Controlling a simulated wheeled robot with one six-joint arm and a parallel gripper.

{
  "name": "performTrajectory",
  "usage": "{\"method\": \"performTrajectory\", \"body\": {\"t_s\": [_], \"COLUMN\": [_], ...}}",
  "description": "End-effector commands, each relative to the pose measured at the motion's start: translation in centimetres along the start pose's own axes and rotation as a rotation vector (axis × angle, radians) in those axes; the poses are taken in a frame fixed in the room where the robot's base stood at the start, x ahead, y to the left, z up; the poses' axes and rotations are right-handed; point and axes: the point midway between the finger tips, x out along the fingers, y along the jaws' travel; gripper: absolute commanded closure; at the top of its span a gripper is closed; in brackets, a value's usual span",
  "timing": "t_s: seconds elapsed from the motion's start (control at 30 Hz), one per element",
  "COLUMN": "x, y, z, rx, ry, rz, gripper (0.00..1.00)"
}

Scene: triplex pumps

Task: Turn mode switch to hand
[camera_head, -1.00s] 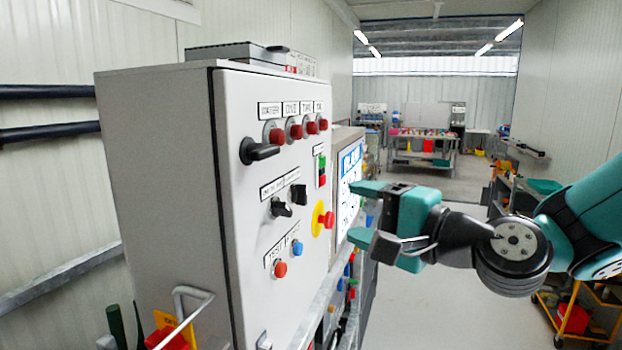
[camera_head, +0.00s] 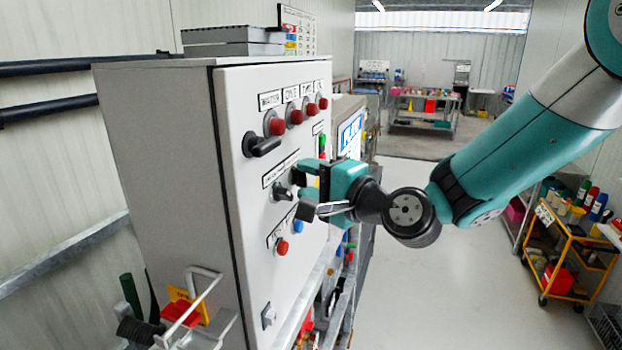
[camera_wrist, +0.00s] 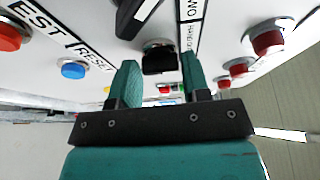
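The control cabinet door carries two black rotary switches side by side under a label strip too small to read fully. The left switch (camera_head: 282,191) shows in the head view, and its black handle (camera_wrist: 135,15) is at the top of the wrist view. The right switch (camera_wrist: 158,58) lies between and just beyond my fingertips in the wrist view; my gripper mostly hides it in the head view. My gripper (camera_head: 303,190) is open at the door, one finger on each side of that switch. I cannot tell which switch is the mode switch, nor whether a finger touches.
Above are a larger black handle (camera_head: 262,145) and a row of red lamps (camera_head: 277,123). Below are a red button (camera_head: 283,247) and a blue reset button (camera_wrist: 74,70). A yellow cart (camera_head: 570,250) stands at right. The floor between is clear.

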Motion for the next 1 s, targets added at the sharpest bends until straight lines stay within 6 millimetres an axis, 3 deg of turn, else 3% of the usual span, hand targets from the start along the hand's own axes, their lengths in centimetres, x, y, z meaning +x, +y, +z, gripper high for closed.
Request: {"method": "performTrajectory", "body": {"t_s": [0.03,0.1,0.13,0.57,1.0], "x": [0.0,0.0,0.0,0.0,0.0], "y": [0.0,0.0,0.0,0.8,1.5], "z": [0.0,0.0,0.0,0.0,-0.1], "rx": [0.000,0.000,0.000,-0.089,-0.416], "ry": [0.000,0.000,0.000,0.000,0.001], "rz": [0.000,0.000,0.000,-0.040,-0.176], "gripper": [0.68,0.84,0.86,0.85,0.85]}}
